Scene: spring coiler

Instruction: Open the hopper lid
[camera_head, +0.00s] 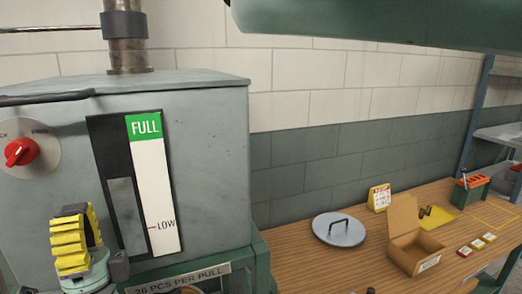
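The hopper (215,150) is a large grey metal box at the left, with a FULL/LOW level gauge (152,180) on its front. Its top (190,80) looks flat and closed, with a dark bar (45,97) along the upper left front edge. A red knob (21,152) sits on a round plate below that bar; its lettering is only partly readable. What looks like my gripper (75,240), with yellow ribbed pads on a teal and white wrist, is in front of the hopper's lower left, below the knob. It appears empty; its finger gap is unclear.
A vertical pipe (127,45) rises above the hopper. A large dark green shape (380,22) covers the upper right.

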